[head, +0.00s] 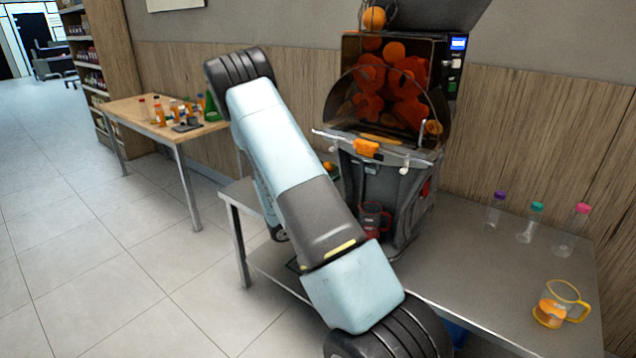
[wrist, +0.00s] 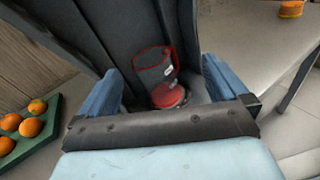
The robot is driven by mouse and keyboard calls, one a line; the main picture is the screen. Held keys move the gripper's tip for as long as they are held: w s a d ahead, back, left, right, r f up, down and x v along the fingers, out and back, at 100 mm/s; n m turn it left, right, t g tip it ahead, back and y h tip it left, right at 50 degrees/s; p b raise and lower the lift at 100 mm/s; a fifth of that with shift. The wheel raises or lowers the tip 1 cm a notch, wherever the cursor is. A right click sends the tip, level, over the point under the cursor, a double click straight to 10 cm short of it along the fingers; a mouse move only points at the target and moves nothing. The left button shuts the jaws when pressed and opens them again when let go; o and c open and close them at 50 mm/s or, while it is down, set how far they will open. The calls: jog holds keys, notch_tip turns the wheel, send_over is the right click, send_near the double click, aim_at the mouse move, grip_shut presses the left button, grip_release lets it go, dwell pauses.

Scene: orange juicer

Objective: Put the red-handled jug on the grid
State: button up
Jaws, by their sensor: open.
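The red-handled jug is clear with red trim; it stands in the lower bay of the juicer, partly behind my arm in the head view (head: 373,220). In the wrist view the jug (wrist: 154,64) shows a red rim and a red lower part. My gripper (wrist: 160,68) is open, its two blue-grey fingers spread left and right of the jug in the picture. Whether they reach around it cannot be told. My arm hides the gripper in the head view.
The juicer (head: 400,195) stands over the jug, its dark walls close to the fingers. A jug with an orange handle (head: 563,303) and several capped bottles (head: 530,222) stand at right. A green tray of oranges (wrist: 30,130) lies at left in the wrist view.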

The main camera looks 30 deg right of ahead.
jog(key=s+a+r+m+t+y, duration=0.2)
jog(key=s+a+r+m+y, duration=0.3)
jog(key=s+a+r, duration=0.3)
jog(key=s+a+r+m+t+y, duration=0.3)
jog(key=s+a+r+m+y, duration=0.2)
jog(key=r, duration=0.8)
jog(key=s+a+r+m+t+y, duration=0.2)
jog(key=s+a+r+m+y, duration=0.3)
jog(key=s+a+r, duration=0.6)
jog(key=shift+s+a+r+y, duration=0.3)
jog(key=shift+a+y, duration=0.45)
jog(key=shift+y, duration=0.25)
jog(key=shift+s, duration=0.1)
